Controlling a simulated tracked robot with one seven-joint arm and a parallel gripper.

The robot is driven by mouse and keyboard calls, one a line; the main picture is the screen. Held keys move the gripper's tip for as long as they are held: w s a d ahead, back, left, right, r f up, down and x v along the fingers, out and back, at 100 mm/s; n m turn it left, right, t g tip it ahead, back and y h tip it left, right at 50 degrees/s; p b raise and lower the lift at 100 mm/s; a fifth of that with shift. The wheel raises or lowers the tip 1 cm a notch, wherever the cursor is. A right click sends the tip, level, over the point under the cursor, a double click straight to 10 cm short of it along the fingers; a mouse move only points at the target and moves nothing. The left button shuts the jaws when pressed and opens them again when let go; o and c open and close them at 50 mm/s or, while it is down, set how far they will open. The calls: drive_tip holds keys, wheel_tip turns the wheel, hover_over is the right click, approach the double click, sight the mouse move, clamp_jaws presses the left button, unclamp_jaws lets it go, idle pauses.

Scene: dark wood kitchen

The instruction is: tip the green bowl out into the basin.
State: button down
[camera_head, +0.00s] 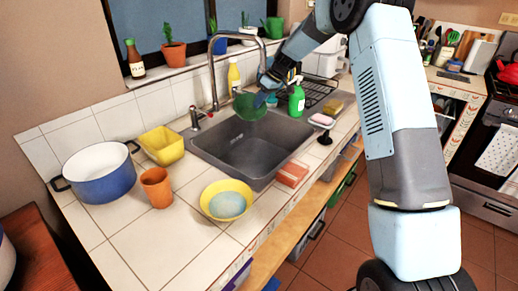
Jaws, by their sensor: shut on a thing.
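The green bowl (248,107) is tilted on its side above the far edge of the basin, near the faucet. My gripper (267,97) is shut on the bowl's right side and holds it up. The grey basin (255,155) is sunk in the white tiled counter below. Its visible floor looks empty. I cannot see the inside of the bowl well enough to tell what it holds.
A tall faucet (213,70) stands just left of the bowl. A green soap bottle (297,101) and a dish rack (318,92) are on the right.

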drive_tip(key=w+a+r+m+g+h+b, duration=0.1)
drive_tip(key=w+a+r+g+b, duration=0.1)
drive_tip(key=w+r+g, duration=0.2)
drive_tip(key=shift+w+r+h+b, duration=0.4)
drive_tip(key=shift+r, duration=0.5)
drive_tip(key=shift+d+g, duration=0.1)
drive_tip(key=shift+g, duration=0.3)
idle(0.5)
